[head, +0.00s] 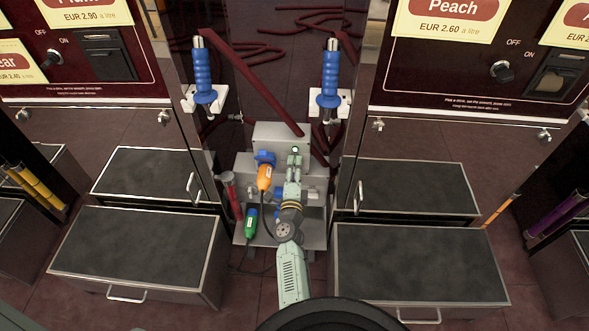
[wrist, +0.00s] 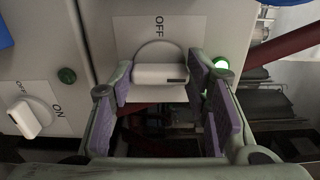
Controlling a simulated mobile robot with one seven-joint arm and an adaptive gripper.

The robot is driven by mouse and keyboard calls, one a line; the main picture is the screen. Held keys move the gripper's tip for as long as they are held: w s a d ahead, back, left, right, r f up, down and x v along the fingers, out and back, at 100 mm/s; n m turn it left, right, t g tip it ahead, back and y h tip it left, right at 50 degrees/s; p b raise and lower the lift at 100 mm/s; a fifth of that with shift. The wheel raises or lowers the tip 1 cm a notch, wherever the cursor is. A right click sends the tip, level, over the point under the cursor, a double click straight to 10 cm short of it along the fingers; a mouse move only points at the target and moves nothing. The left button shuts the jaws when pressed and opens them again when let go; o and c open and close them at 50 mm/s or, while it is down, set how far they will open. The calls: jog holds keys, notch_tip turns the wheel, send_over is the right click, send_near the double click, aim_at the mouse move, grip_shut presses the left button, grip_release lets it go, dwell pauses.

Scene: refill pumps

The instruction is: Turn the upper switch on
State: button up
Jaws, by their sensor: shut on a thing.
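The upper switch (wrist: 158,73) is a white knob with a bar handle on a pale grey box, in the middle of the wrist view. Its bar lies across the picture, with a dark mark at the right end. An OFF label shows above it; any ON label is hidden. A green lamp (wrist: 222,65) glows to its right. My gripper (wrist: 160,82) has its purple pads on both ends of the bar and is shut on it. In the head view, my gripper (head: 294,162) is at the front of the upper grey box (head: 280,132), hiding the switch.
Another white switch (wrist: 30,117) with OFF and ON labels sits at the left, near a dark green lamp (wrist: 66,75). An orange connector (head: 264,178) with a cable hangs close left of my gripper, and a green one (head: 251,221) below. Dark-topped drawers (head: 135,250) flank the boxes.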

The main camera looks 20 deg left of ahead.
jog(key=o, duration=1.2)
jog(key=shift+c, duration=0.2)
jog(key=v, duration=0.7)
jog(key=shift+s, duration=0.3)
jog(key=shift+d, duration=0.1)
